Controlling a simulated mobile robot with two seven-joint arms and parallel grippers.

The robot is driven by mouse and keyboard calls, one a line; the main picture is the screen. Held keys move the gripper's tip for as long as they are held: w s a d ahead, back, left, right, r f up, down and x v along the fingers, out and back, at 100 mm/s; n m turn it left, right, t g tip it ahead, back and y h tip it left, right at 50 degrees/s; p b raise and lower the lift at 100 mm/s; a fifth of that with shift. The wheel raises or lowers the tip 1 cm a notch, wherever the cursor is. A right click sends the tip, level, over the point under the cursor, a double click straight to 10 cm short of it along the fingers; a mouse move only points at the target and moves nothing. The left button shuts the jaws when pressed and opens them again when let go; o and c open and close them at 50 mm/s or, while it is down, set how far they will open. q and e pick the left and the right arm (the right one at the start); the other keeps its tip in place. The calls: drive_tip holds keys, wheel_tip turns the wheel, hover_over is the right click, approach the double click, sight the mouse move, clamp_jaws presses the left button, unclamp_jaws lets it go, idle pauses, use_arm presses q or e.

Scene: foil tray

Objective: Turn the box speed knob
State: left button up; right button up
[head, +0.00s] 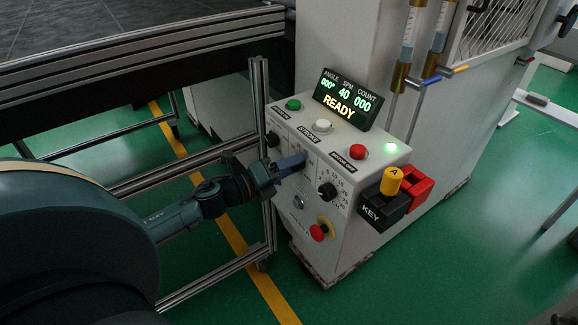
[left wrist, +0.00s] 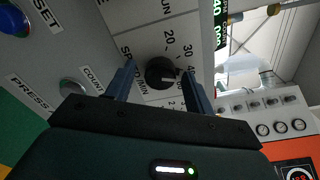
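The speed knob (left wrist: 160,73) is a small round black knob on the white front face of the control box (head: 331,152). In the left wrist view it sits between the two fingers, beside the SPEED label and numbers, with gaps visible on both sides. My left gripper (left wrist: 163,84) is open around it. In the head view this gripper (head: 289,164) is at the middle of the box front and hides the knob. The display (head: 347,99) on top reads READY, with SPM 40. My right gripper is not in view.
Another black knob (head: 327,190) is right of the gripper, and a third (head: 272,140) is left of it. A red emergency button (head: 319,232) sticks out below. A KEY block (head: 385,204) with a yellow plug juts from the box's right side. An aluminium frame stands at the left.

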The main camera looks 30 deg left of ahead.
use_arm(q)
drive_tip(key=shift+o, duration=0.2)
drive_tip(key=b+v, duration=0.1)
drive_tip(key=v, duration=1.2)
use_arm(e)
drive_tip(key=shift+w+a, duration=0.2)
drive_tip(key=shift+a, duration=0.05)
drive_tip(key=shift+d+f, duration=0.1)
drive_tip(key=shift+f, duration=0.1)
use_arm(q)
drive_tip(key=s+d+f+n+g+y+p, duration=0.1)
drive_tip(key=s+d+f+n+g, duration=0.1)
drive_tip(key=s+d+f+n, duration=0.2)
drive_tip(key=s+d+f+n+g+y+p, duration=0.2)
drive_tip(key=d+f+n, duration=0.8)
drive_tip(key=d+n, duration=0.7)
drive_tip(key=s+n+g, duration=0.1)
drive_tip(key=n, duration=0.3)
drive_tip(key=shift+s+d+g, duration=0.15)
drive_tip(key=shift+s+g, duration=0.15)
drive_tip(key=shift+s, duration=0.05)
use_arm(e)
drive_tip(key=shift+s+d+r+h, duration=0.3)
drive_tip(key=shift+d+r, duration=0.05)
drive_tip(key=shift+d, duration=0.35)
